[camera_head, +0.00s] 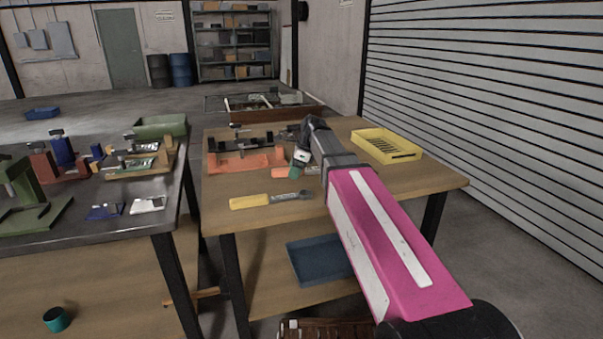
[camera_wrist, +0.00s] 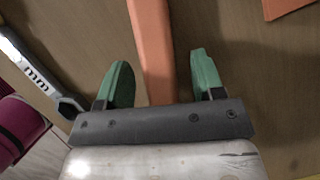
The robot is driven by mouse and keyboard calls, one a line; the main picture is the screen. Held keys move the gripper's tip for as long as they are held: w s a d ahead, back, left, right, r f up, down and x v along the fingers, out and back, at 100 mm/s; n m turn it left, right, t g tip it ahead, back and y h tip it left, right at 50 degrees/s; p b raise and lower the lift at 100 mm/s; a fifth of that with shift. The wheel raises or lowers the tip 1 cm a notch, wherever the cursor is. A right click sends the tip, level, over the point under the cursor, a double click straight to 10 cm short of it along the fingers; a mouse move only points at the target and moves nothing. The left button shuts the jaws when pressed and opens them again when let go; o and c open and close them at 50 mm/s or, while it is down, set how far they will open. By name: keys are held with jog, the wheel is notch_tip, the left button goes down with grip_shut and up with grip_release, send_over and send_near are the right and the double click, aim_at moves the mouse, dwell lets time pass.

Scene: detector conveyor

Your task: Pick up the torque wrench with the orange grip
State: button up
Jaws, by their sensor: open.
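The torque wrench with the orange grip lies on the wooden table; its orange grip (camera_head: 280,172) shows beside my gripper (camera_head: 299,162), and its grey shaft is partly hidden by my arm. In the wrist view the orange grip (camera_wrist: 153,45) runs lengthwise between the two green fingers of my gripper (camera_wrist: 160,80). The fingers are apart, one on each side of the grip, with gaps visible on both sides. Whether the fingers are down at the grip's height is hard to tell.
A wrench with a yellow grip (camera_head: 248,202) lies near the table's front edge. An orange fixture (camera_head: 240,161) stands behind left, and a yellow tray (camera_head: 387,146) sits at the right. A wooden tray (camera_head: 275,115) is at the back. The front right tabletop is clear.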

grip_shut()
